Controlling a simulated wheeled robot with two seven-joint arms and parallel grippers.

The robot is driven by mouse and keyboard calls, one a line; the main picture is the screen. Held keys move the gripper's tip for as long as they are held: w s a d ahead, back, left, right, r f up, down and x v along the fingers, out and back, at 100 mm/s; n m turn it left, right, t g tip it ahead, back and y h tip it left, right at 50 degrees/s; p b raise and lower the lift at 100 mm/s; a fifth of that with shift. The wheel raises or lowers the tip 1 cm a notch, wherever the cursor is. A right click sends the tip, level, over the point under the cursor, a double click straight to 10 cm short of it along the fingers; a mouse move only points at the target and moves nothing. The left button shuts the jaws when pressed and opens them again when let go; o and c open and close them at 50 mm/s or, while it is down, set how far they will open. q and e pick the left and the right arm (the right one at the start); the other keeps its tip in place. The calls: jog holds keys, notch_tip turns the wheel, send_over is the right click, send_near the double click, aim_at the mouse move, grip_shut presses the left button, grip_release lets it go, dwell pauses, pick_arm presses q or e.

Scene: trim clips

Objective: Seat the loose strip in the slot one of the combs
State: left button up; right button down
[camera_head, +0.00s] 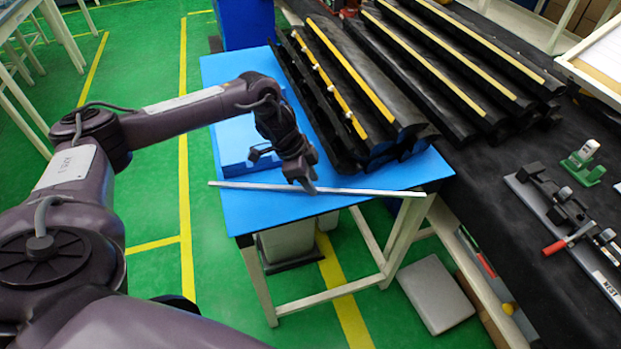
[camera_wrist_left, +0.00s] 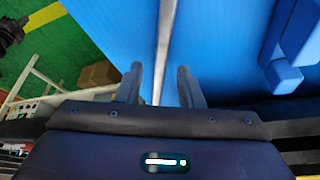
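The loose strip (camera_head: 370,191) is a long, thin, pale bar lying along the near edge of the blue table (camera_head: 350,210); its left end overhangs slightly. It also shows in the left wrist view (camera_wrist_left: 163,45), running between the fingers. My left gripper (camera_head: 307,186) is down at the strip's middle. In the wrist view its two fingers (camera_wrist_left: 160,90) stand apart, one on each side of the strip, with gaps visible. Black ridged long parts (camera_head: 345,90) with yellow strips and small pale pieces lie at the table's back right; I cannot tell which are the combs. My right gripper is not in view.
A raised blue block (camera_head: 232,150) lies on the table, left of the black parts. A dark bench (camera_head: 560,260) on the right carries more black parts, a rail with clamps (camera_head: 570,225), a red handle and a green device (camera_head: 583,165). Green floor lies left.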

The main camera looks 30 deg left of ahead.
pick_arm(q)
jog(key=shift+r, duration=0.1)
jog(key=shift+r, duration=0.25)
jog(key=v, duration=1.2)
jog(key=shift+r+b, duration=0.3)
jog(key=shift+b, duration=0.1)
jog(key=shift+f, duration=0.1)
